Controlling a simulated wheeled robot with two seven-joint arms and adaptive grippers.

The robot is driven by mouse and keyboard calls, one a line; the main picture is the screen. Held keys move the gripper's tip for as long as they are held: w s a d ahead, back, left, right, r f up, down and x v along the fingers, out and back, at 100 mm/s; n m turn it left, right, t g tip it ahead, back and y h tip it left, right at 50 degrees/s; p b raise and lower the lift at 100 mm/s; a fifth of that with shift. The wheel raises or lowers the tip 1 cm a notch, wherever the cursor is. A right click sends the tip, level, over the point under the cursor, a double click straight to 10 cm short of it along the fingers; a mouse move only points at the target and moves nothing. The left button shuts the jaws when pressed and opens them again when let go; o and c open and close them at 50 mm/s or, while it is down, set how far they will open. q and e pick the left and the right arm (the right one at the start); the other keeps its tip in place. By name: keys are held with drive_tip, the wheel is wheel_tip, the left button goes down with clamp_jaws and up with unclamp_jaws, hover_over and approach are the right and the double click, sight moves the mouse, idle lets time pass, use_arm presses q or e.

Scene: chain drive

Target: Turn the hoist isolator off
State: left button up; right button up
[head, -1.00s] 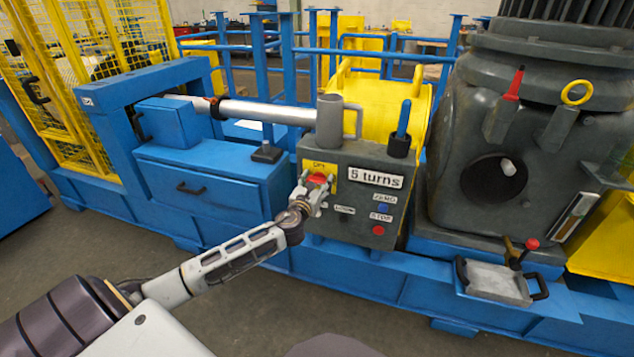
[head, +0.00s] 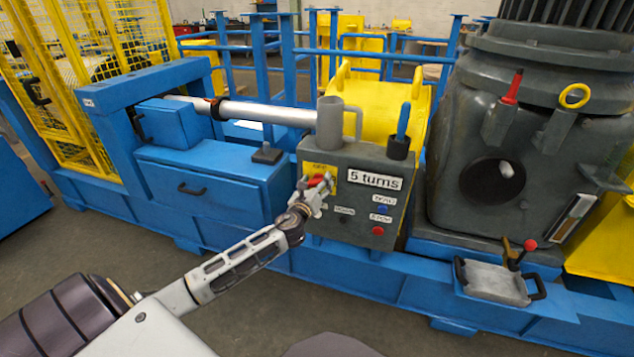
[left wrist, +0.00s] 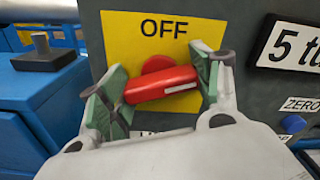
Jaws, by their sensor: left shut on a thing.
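The isolator is a red rotary handle (left wrist: 160,84) on a yellow plate (left wrist: 125,32) marked OFF, on the front of the grey control box (head: 350,216). In the left wrist view the handle lies nearly level, tilted slightly up to the right. My left gripper (left wrist: 162,90) is shut on the handle, with a green-padded finger at each end of it. In the head view the left gripper (head: 317,190) partly covers the red handle and the plate. My right gripper is not in view.
The box carries a "5 turns" display (head: 375,178), a blue ZERO button (head: 382,210) and a red STOP button (head: 377,231). A grey mug (head: 331,122) and a blue-handled tool (head: 402,125) stand on top. A grey tray (head: 495,282) is at the right.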

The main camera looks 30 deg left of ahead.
use_arm(q)
drive_tip(key=n, duration=0.3)
drive_tip(key=shift+n+p, duration=0.3)
drive_tip(key=shift+n, duration=0.1)
drive_tip(key=n, duration=0.2)
drive_tip(key=shift+n, duration=0.3)
drive_tip(key=n, duration=0.2)
drive_tip(key=shift+a+n+p, duration=0.1)
drive_tip(key=shift+n+p, duration=0.25)
drive_tip(key=shift+n, duration=0.05)
drive_tip(key=n, duration=0.3)
drive_tip(key=shift+p, duration=0.3)
drive_tip(key=shift+n, duration=0.5)
drive_tip(key=shift+f+n, duration=0.1)
drive_tip(key=shift+n, duration=0.2)
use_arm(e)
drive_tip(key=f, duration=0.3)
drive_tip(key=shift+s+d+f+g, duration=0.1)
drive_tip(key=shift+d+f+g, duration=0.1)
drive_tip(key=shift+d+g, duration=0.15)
